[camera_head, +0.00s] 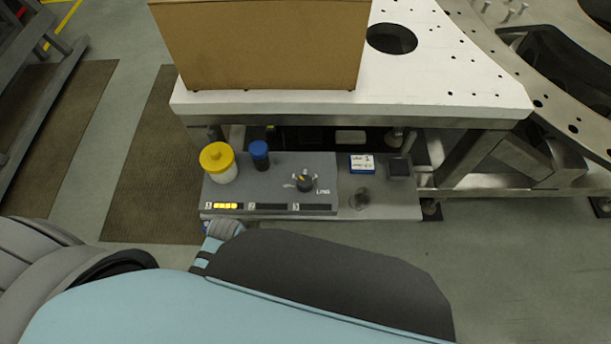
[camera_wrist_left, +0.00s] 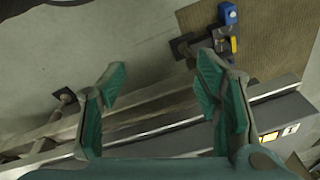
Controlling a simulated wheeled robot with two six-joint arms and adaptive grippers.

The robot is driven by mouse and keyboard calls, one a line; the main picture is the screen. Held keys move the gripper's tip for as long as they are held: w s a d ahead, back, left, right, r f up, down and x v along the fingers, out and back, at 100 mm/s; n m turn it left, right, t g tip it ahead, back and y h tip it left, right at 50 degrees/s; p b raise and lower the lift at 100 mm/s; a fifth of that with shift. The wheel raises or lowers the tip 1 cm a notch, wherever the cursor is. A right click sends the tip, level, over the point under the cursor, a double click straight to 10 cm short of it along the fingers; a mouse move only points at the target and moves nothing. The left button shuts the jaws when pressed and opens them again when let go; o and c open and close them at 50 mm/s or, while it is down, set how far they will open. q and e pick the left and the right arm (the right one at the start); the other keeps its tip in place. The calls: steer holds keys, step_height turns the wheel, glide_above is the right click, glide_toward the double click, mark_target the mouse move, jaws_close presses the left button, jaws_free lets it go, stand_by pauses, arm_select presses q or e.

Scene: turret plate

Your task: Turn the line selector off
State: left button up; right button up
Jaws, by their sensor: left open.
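The line selector (camera_head: 305,182) is a dark rotary knob with a small orange pointer on the grey control panel (camera_head: 320,169), beside a "LINE" label. Its pointer tilts toward the upper left; I cannot read the position marks. My left gripper (camera_wrist_left: 158,78) is open and empty in the left wrist view, with teal finger pads apart. In the head view my own arm hides most of it, near the panel's front left edge. The wrist view shows the panel's edge at right with lit yellow lamps (camera_wrist_left: 268,137), but not the selector. My right gripper is not in view.
A yellow-capped white cylinder (camera_head: 222,165) and a blue-capped dark cylinder (camera_head: 259,155) stand left of the selector. Lamp strip 1 (camera_head: 227,206) is lit yellow; strips 2 and 3 are dark. A blue-white box (camera_head: 361,164) sits right. The white plate (camera_head: 450,70) overhangs behind.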

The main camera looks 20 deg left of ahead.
mark_target(305, 180)
arm_select(q)
steer(key=w+d+r+m, duration=0.1)
steer(key=w+d+r, duration=0.1)
steer(key=w+r, duration=0.1)
steer(key=w+d+r+m, duration=0.1)
steer(key=w+d+r, duration=0.1)
steer(key=w+r, duration=0.2)
steer(key=w+d+r, duration=0.2)
steer(key=w+r, duration=0.2)
steer(key=w, duration=0.1)
steer(key=shift+w+r+m+g+h, duration=0.1)
steer(key=shift+w+m+g+h, duration=0.2)
steer(key=shift+w+m+g, duration=0.1)
steer(key=w+d+r+m+g, duration=0.1)
steer(key=w+d+r+m, duration=0.3)
steer(key=w+d+r, duration=0.45)
steer(key=f+b, duration=0.1)
steer(key=f, duration=0.3)
steer(key=s+a+f+b, duration=0.1)
steer(key=f, duration=0.3)
steer(key=a+f+b, duration=0.1)
steer(key=f+b, duration=0.1)
steer(key=f, duration=0.2)
steer(key=shift+s+a+f, duration=0.1)
steer(key=shift+s+f, duration=0.1)
steer(key=shift+f, duration=0.2)
steer(key=shift+r+n, duration=0.1)
steer(key=shift+n, duration=0.2)
steer(key=c, duration=1.2)
